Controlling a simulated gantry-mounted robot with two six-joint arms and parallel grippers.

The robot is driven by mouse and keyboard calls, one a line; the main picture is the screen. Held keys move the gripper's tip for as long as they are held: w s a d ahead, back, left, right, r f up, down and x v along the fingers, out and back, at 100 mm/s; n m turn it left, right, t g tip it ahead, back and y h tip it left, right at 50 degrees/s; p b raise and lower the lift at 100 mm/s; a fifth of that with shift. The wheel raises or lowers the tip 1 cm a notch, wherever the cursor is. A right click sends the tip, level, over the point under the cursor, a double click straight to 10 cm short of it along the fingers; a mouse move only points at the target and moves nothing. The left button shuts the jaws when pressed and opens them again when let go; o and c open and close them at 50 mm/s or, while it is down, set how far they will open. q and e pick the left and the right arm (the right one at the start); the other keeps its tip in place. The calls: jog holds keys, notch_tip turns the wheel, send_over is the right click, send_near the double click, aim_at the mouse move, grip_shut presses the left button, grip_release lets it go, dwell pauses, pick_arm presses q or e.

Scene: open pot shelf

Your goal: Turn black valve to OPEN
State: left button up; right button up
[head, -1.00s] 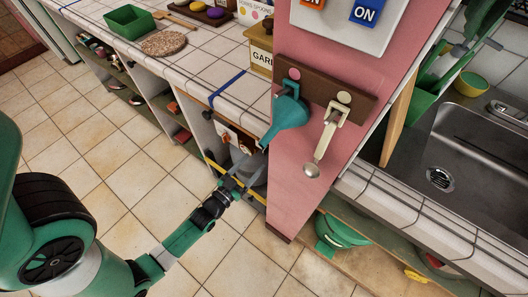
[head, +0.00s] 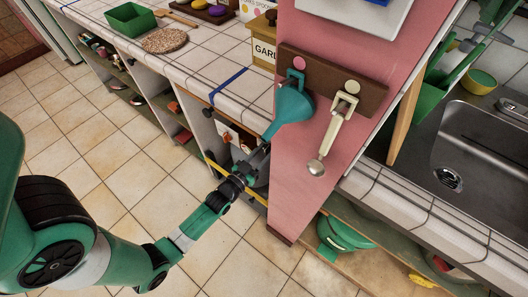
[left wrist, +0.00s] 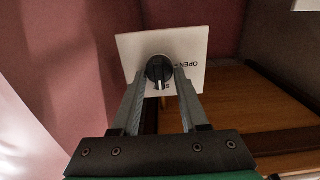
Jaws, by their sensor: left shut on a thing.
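The black valve (left wrist: 157,68) is a round knob on a white plate (left wrist: 190,47) in the left wrist view. The word OPEN shows upside down on the plate, to the right of the knob. A pale pointer mark on the knob points down in the picture, near a partly hidden label starting with S. My left gripper (left wrist: 163,82) has its two fingers on either side of the knob and is shut on it. In the head view my left gripper (head: 254,162) reaches into the shelf bay under the counter; the knob is not clear there. My right gripper is not in view.
A pink pillar (head: 303,190) stands just right of the gripper in the head view. The white tiled counter (head: 205,65) lies above the bay. The tiled floor is clear.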

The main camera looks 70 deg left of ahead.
pick_arm(q)
grip_shut()
jog(key=shift+n, duration=0.3)
jog(key=n+p, duration=0.1)
jog(key=n, duration=0.1)
jog(key=n+p, duration=0.1)
jog(key=n, duration=0.2)
jog(key=n+p, duration=0.1)
jog(key=n, duration=0.2)
jog(key=shift+s+a+p, duration=0.15)
jog(key=shift+a+p, duration=0.1)
jog(key=shift+p, duration=0.05)
jog(key=n, duration=0.3)
jog(key=n+p, duration=0.1)
jog(key=n, duration=0.5)
jog(key=shift+a+f, duration=0.1)
jog(key=shift+f, duration=0.2)
jog(key=shift+n, duration=0.4)
